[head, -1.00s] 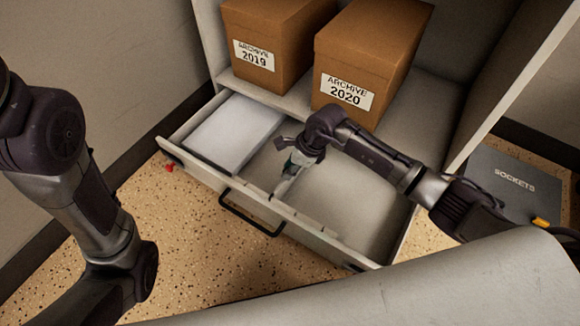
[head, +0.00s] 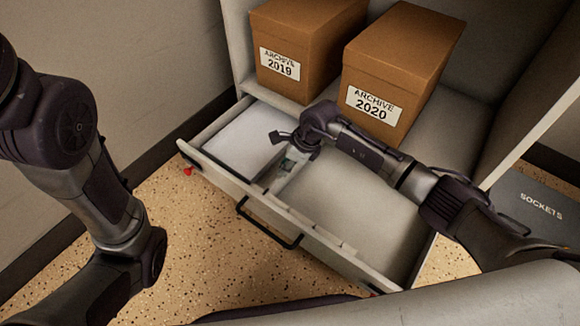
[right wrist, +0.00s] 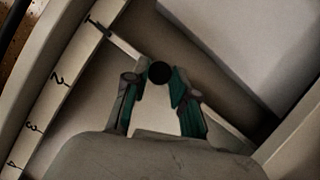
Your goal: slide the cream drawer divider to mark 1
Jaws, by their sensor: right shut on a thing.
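The cream drawer divider (head: 281,179) stands across the open drawer (head: 222,181), just right of the paper stack. In the right wrist view the divider (right wrist: 126,48) runs diagonally, with its front end close to the mark 1 (right wrist: 97,23) on the drawer's front rim. Marks 2, 3 and 4 follow down that rim. My right gripper (head: 293,157) is over the divider; its teal fingers (right wrist: 160,95) are shut on it, with a round black spot between them. The exact contact is partly hidden. My left arm shows at the left, but its gripper is out of view.
A white paper stack (head: 240,143) lies in the left compartment. The compartment right of the divider is empty. Archive boxes 2019 (head: 300,50) and 2020 (head: 395,75) stand on the shelf behind. A grey SOCKETS case (head: 535,205) is at the right.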

